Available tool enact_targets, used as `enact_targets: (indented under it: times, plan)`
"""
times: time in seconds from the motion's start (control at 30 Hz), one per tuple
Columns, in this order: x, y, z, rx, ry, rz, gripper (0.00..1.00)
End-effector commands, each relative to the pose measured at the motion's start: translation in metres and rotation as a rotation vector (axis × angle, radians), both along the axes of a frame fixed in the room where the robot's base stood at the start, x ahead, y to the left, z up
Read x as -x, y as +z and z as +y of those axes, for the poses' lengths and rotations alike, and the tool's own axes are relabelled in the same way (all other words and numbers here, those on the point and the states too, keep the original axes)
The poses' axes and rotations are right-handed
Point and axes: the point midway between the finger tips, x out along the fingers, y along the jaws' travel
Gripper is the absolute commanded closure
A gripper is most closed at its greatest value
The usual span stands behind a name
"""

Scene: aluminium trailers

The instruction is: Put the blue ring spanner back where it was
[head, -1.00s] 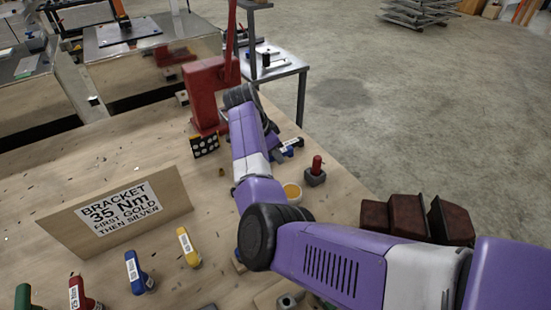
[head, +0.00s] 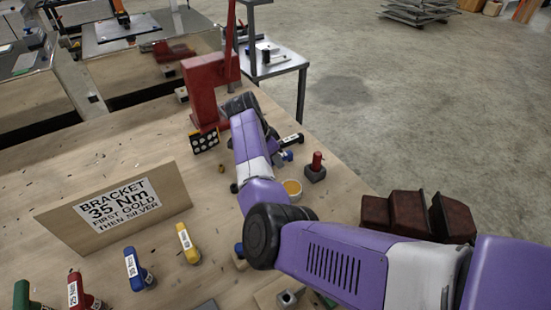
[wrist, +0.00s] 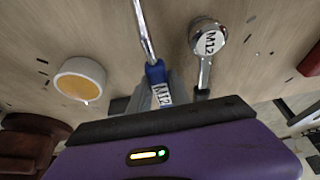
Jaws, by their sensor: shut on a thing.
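The blue ring spanner (wrist: 155,73) is in the wrist view, with a blue handle, an M12 label and a bright shaft running up out of the picture. My gripper (wrist: 163,92) is shut on its handle over the wooden bench. The spanner's far end is out of the wrist view. In the head view a small blue part (head: 287,156) shows beside my wrist, and my arm hides most of the gripper. A chrome tool (wrist: 208,38), also labelled M12, shows just right of the spanner in the wrist view.
A white cup with orange contents (head: 292,188) and a red-topped block (head: 317,165) stand close by near the bench edge. A sign (head: 115,207), coloured handles and dark red bins (head: 415,215) are around.

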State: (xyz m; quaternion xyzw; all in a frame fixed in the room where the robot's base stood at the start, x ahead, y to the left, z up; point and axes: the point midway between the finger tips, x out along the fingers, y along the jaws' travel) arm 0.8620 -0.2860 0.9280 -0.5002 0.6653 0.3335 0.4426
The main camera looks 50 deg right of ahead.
Motion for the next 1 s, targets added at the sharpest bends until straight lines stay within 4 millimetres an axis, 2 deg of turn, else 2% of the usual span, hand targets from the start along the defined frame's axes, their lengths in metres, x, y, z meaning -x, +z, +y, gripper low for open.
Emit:
enact_targets:
  times: [0.03,0.13,0.43,0.57,0.73,1.0]
  plan:
    - [0.000,0.001,0.000,0.000,0.000,0.000,0.75]
    - [0.000,0.001,0.000,0.000,0.000,0.000,0.55]
    - [0.000,0.001,0.000,0.000,0.000,-0.001,0.55]
    - [-0.001,0.008,0.000,0.000,0.000,-0.001,0.55]
    - [-0.004,0.025,0.005,0.003,0.002,-0.005,0.55]
    - [-0.010,0.079,0.028,0.003,0.001,-0.005,0.55]
